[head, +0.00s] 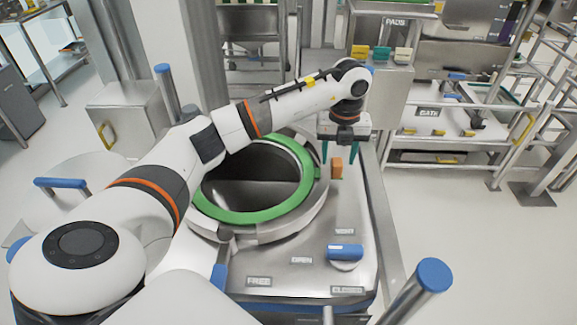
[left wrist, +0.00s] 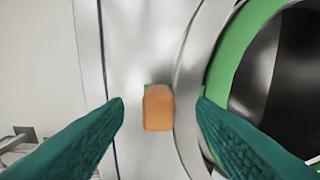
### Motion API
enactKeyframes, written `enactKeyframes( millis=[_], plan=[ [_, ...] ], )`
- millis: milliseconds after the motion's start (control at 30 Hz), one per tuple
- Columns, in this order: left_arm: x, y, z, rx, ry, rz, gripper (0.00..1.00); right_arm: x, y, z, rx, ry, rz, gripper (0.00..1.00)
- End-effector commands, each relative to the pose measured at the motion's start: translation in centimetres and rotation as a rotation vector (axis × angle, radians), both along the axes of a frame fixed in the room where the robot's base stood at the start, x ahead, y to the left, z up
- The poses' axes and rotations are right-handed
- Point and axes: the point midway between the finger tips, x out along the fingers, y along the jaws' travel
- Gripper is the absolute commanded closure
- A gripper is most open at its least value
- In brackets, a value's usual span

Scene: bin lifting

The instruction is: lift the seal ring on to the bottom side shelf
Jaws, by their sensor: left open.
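The green seal ring (head: 308,178) lies around the round dark opening of a steel vessel in the head view. Its right part is in front of my left arm, and the arm hides some of its far left edge. In the left wrist view, part of the green ring (left wrist: 232,62) shows at the right. My left gripper (head: 339,153) is open, pointing down just right of the ring. An orange block (head: 337,168) stands on the steel top below the fingers; in the left wrist view the orange block (left wrist: 158,108) shows between the teal fingertips, apart from both. My right gripper is out of view.
A blue-handled knob (head: 345,252) stands on the steel top near labels. A blue-capped post (head: 433,275) rises at the lower right. Steel shelving (head: 440,160) with a low shelf stands at the right, with open floor in front.

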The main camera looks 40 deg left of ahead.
Motion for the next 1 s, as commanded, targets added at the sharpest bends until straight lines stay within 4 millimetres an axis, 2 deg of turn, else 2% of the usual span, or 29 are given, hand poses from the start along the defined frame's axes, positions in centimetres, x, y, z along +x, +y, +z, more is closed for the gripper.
enactKeyframes(
  millis=[167,300,600,900,1000],
  plan=[
    [0.3,0.1,-2.2,0.000,0.008,0.001,0.49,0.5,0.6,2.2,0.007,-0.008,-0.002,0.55],
    [0.4,0.1,-4.2,0.001,0.004,0.000,0.49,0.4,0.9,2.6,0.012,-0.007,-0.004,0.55],
    [0.5,0.1,-4.8,0.001,0.001,0.000,0.49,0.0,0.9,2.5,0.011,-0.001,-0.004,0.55],
    [0.5,0.1,-4.8,0.001,0.001,0.000,0.98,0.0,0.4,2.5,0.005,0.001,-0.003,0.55],
    [0.5,0.1,-4.7,0.001,0.001,0.000,1.00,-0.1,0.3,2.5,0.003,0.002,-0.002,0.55]
  ],
)
